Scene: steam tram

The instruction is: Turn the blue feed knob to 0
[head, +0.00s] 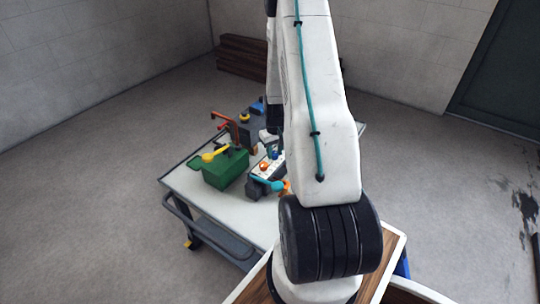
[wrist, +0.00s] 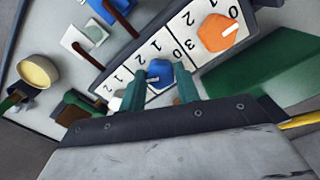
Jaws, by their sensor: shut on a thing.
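The blue feed knob (wrist: 161,72) sits on a white dial panel (wrist: 118,80) with black numbers, which appear upside down in the wrist view. My gripper (wrist: 160,80) has its two teal fingers on either side of the blue knob and is shut on it. A small white mark on the knob faces the lower left in the wrist view; my fingers and the angle make the number it points at hard to read. In the head view the panel (head: 276,168) stands on the cart, and my gripper (head: 269,138) is over it.
An orange knob (wrist: 214,35) with a white pointer is beside the blue one on the same panel. A green box (head: 225,169) with a yellow lever (head: 214,154) stands close to the left on the grey cart (head: 200,195). A red-orange lever (head: 227,124) stands behind.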

